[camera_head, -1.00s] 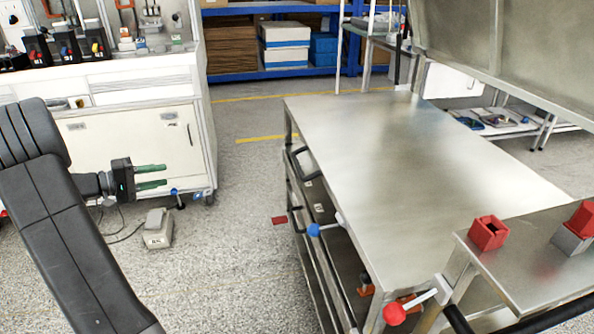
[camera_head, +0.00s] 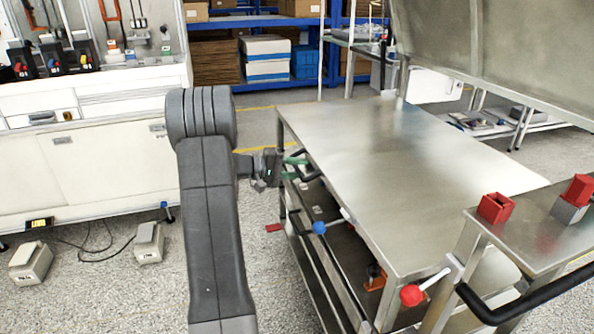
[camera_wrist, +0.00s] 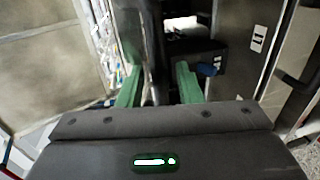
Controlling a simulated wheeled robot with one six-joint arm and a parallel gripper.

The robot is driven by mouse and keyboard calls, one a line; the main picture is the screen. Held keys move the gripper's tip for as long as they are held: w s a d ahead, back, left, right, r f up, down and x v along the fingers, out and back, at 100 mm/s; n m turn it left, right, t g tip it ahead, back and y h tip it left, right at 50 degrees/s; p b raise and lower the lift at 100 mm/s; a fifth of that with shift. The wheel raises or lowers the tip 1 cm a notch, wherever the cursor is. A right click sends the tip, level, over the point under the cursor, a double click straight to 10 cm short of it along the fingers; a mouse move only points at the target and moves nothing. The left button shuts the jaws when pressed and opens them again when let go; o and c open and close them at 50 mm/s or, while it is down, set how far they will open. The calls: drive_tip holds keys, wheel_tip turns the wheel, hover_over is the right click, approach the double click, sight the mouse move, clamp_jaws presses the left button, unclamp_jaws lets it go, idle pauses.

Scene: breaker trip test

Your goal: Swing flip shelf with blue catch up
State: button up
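The flip shelf (camera_head: 380,140) is a large steel panel lying flat at the middle right in the head view. A black handle (camera_head: 301,166) is on its left edge.
A red-knobbed lever (camera_head: 411,295) and a smaller steel shelf (camera_head: 535,235) with red blocks are at the lower right. A tilted steel panel (camera_head: 500,45) rises at the back. A white workbench (camera_head: 100,170) is on the left.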

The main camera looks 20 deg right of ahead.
clamp_jaws()
